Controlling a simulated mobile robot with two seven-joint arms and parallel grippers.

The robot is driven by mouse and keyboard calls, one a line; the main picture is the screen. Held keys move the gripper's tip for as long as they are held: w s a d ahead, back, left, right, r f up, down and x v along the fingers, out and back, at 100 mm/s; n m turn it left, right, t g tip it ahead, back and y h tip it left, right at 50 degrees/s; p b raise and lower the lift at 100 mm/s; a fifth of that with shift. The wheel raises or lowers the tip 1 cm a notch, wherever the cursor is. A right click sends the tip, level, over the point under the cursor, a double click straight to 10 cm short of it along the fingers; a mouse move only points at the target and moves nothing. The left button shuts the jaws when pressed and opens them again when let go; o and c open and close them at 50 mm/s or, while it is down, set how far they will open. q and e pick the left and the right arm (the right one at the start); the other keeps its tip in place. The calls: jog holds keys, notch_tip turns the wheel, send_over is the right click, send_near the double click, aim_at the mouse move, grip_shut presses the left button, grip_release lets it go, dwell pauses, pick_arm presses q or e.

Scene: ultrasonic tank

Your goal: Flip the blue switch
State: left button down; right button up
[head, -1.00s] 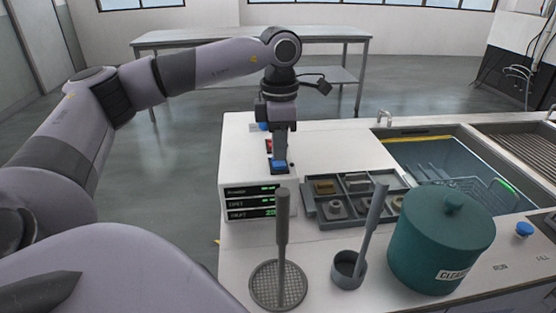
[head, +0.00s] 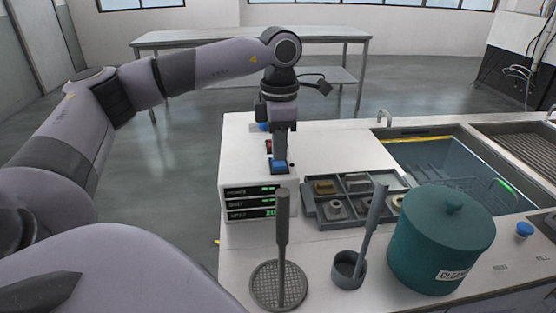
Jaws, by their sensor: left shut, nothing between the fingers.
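A blue switch (head: 279,164) sits on top of the white control box (head: 237,160), near its front edge above the display panel. My left gripper (head: 281,157) points down from above with its fingers shut and empty. Its fingertips are at the blue switch, at its far side; I cannot tell whether they touch it. A red switch (head: 268,146) and another blue part (head: 263,127) show farther back on the box, partly hidden by the gripper. My right gripper is not in view.
A grey compartment tray (head: 312,212) with small parts stands right of the box. In front are a mesh-based tool (head: 282,240), a grey cup (head: 346,270) with a handle in it, and a teal lidded pot (head: 440,245). The water-filled tank (head: 440,160) is at the right.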

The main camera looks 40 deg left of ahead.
aim_at(280, 164)
pick_arm(q)
jog(key=shift+f+b, duration=0.6)
jog(key=shift+f, duration=0.3)
dwell(0.9)
notch_tip(280, 164, up, 7)
jog(key=p, duration=0.6)
dwell(0.8)
